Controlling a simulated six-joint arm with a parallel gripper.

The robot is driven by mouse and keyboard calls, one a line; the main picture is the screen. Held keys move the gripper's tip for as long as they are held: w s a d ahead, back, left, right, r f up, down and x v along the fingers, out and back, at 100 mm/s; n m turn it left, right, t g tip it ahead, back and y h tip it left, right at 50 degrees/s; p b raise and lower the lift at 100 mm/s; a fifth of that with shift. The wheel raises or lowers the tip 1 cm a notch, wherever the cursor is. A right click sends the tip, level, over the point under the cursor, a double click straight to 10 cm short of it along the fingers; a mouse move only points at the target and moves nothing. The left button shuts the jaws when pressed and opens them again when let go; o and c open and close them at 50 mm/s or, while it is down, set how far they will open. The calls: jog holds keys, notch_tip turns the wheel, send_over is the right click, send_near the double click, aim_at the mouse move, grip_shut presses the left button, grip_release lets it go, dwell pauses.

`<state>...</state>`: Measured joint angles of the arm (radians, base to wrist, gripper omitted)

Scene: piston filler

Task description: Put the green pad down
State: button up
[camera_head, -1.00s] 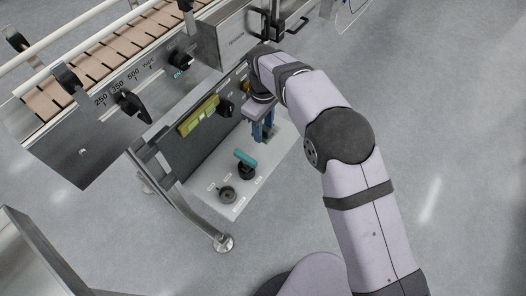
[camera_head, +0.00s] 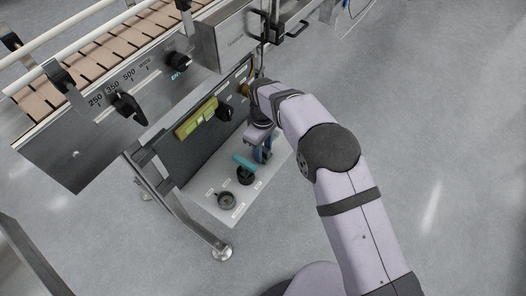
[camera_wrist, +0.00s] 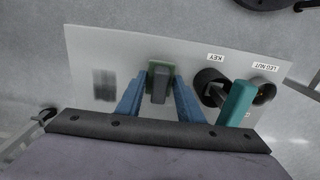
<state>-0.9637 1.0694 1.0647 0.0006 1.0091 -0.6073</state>
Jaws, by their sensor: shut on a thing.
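The green pad (camera_wrist: 151,66) shows in the wrist view as a small green plate with a grey block (camera_wrist: 160,84) on it. My gripper (camera_wrist: 159,79) is shut on it, with one blue finger on each side of the grey block. The pad is over the pale board (camera_wrist: 212,122); I cannot tell whether it touches the board. In the head view my gripper (camera_head: 263,153) is low over the far part of the board, beside the teal-handled key (camera_head: 245,161). The pad is not clear there.
In the wrist view the teal handle (camera_wrist: 238,103) and its black holder (camera_wrist: 207,86) stand close right of my fingers. A dark ring (camera_head: 226,200) lies on the near part of the board. The machine's dark panel (camera_head: 190,155) rises along the board's left side.

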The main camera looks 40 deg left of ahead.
jog(key=shift+f, duration=0.45)
jog(key=shift+f, duration=0.2)
jog(key=o, duration=0.9)
jog(key=shift+o, duration=0.2)
jog(key=shift+r, duration=0.1)
notch_tip(320, 180, up, 12)
jog(key=p, duration=0.3)
jog(key=shift+r, duration=0.15)
